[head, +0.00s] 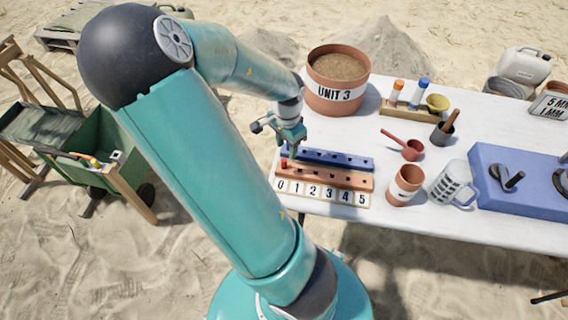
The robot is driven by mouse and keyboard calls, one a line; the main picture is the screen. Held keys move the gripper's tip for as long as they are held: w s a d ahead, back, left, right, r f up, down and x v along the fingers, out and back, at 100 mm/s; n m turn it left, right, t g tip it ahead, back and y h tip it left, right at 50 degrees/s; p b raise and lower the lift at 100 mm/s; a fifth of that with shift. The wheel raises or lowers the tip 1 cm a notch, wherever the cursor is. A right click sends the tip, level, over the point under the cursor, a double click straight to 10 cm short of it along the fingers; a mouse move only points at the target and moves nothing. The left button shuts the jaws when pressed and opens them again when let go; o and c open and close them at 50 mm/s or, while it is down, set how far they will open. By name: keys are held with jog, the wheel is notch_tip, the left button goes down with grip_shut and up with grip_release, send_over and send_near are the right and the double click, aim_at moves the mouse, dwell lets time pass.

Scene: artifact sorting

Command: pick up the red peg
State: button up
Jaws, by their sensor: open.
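The small red peg (284,163) stands upright at the left end of the orange pegboard (330,178), above the tile marked 0. My gripper (290,150) is over the left end of the boards, just above and very near the red peg. It is open. Its fingertips are small and partly merged with the blue board behind, so I cannot tell whether they are around the peg or only above it.
A blue pegboard (345,160) lies behind the orange one, and number tiles (328,193) run in front. A red scoop (411,150), a terracotta cup (404,186) and a clear jug (450,184) stand to the right.

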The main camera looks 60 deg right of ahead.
aim_at(284, 159)
jog(key=f, duration=0.6)
jog(key=shift+w+a+f, duration=0.15)
jog(key=shift+a+f, duration=0.15)
jog(key=shift+f, duration=0.1)
jog(key=shift+c, duration=0.2)
grip_shut()
